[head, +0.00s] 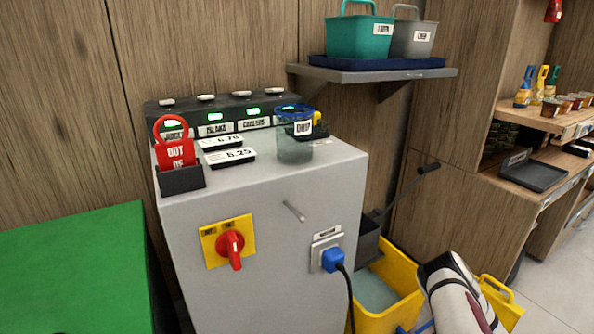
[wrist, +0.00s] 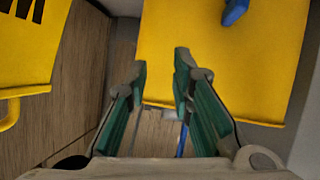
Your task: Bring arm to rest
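My gripper (wrist: 161,68) shows in the wrist view with its two green-lined fingers apart and nothing held between them. A plain yellow surface (wrist: 220,60) lies beyond the fingertips. I cannot tell whether they touch it. In the head view, part of my white and dark arm (head: 458,295) shows at the lower right, in front of the yellow mop bucket (head: 405,275). My gripper itself is out of the head view.
A grey cabinet (head: 270,220) with a red switch (head: 231,247) and blue plug (head: 332,259) stands centrally. A jar (head: 295,148) and red tag (head: 175,153) are on top. A yellow panel with black lettering (wrist: 25,50) and brown wood boards (wrist: 75,75) are left in the wrist view.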

